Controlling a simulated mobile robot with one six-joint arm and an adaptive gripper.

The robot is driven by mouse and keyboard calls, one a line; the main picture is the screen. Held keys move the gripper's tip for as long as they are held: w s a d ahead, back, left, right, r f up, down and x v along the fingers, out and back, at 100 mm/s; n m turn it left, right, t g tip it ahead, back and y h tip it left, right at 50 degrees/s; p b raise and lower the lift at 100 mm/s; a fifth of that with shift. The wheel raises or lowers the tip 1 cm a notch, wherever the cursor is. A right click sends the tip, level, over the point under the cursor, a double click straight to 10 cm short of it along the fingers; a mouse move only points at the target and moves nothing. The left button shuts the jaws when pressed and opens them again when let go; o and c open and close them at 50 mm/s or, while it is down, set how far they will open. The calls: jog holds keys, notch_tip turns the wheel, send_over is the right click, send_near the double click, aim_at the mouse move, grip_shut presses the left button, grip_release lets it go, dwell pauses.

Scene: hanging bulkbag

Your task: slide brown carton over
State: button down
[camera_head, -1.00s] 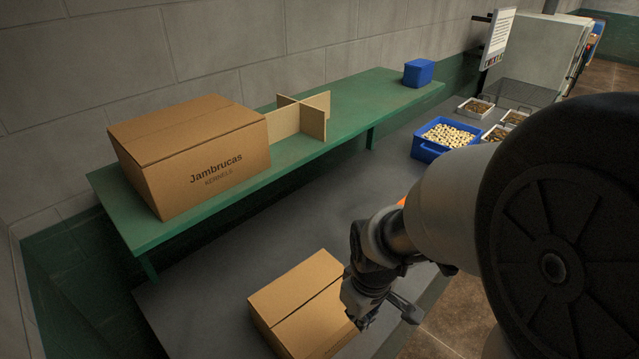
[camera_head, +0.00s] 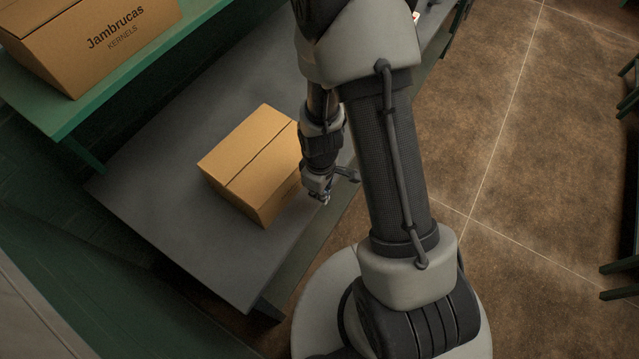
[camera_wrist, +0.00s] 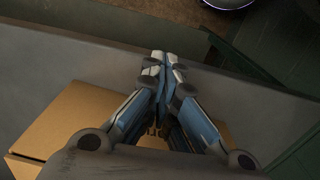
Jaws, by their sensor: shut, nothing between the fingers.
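The brown carton (camera_head: 253,160) is a closed plain box with a seam across its top. It sits on the grey lower table (camera_head: 215,235), near the front edge. My gripper (camera_head: 324,200) is shut and empty, at the carton's right side by the table edge. I cannot tell whether it touches the carton. In the wrist view the closed fingertips (camera_wrist: 163,62) point over the table, and the carton (camera_wrist: 65,125) shows below and left, partly hidden by the gripper.
A larger carton marked Jambrucas Kernels (camera_head: 95,40) stands on the green raised shelf (camera_head: 150,55) at upper left. Grey table surface is clear to the left of and in front of the brown carton. Brown tiled floor (camera_head: 530,150) lies open to the right. Green furniture legs (camera_head: 625,270) show at the far right.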

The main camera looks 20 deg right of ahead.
jog(key=shift+w+a+f, duration=0.1)
jog(key=shift+w+a, duration=0.5)
jog(key=shift+w, duration=0.2)
jog(key=shift+w+a+f, duration=0.1)
jog(key=shift+w+a, duration=0.5)
jog(key=shift+w, duration=0.15)
jog(key=shift+w, duration=0.1)
